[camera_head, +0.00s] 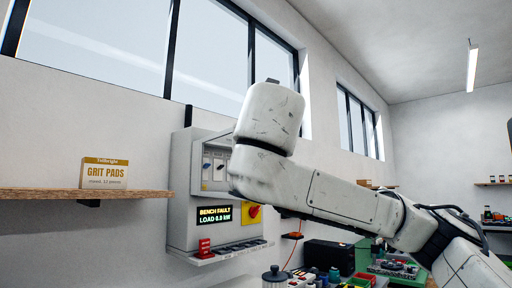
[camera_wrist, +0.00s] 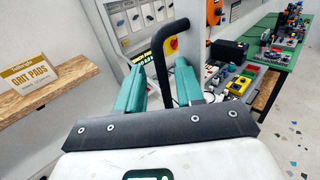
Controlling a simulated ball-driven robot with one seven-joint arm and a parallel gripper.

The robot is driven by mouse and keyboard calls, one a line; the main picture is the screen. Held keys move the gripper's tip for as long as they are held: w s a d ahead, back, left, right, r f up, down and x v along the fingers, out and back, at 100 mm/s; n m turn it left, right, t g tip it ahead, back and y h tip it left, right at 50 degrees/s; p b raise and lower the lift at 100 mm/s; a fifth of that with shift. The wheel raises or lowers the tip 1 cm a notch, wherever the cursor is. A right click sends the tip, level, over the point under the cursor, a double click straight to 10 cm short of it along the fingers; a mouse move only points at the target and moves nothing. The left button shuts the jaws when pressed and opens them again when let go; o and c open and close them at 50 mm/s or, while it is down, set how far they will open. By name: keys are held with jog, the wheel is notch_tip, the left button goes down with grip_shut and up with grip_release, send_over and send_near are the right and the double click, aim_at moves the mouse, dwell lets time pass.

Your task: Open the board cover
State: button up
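The grey board (camera_head: 180,190) is fixed to the wall. The cover also shows in the wrist view (camera_wrist: 135,22). A dark bar handle (camera_wrist: 160,62) stands out in front of the board in that view. My gripper (camera_wrist: 161,68) has its two teal fingers apart, one on each side of the handle, with gaps visible. Whether either finger touches it, I cannot tell. In the head view my arm hides the gripper.
A display (camera_head: 214,215) reads BENCH FAULT, LOAD 0.0 kW. A red and yellow rotary switch (camera_head: 251,212) is beside it. A wooden shelf (camera_head: 50,194) with a GRIT PADS box (camera_head: 104,173) is at left. A cluttered green bench (camera_wrist: 262,60) stands at right.

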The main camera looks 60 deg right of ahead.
jog(key=b+v, duration=0.2)
jog(key=v, duration=0.8)
jog(key=shift+s+a, duration=0.25)
jog(key=shift+a, duration=0.05)
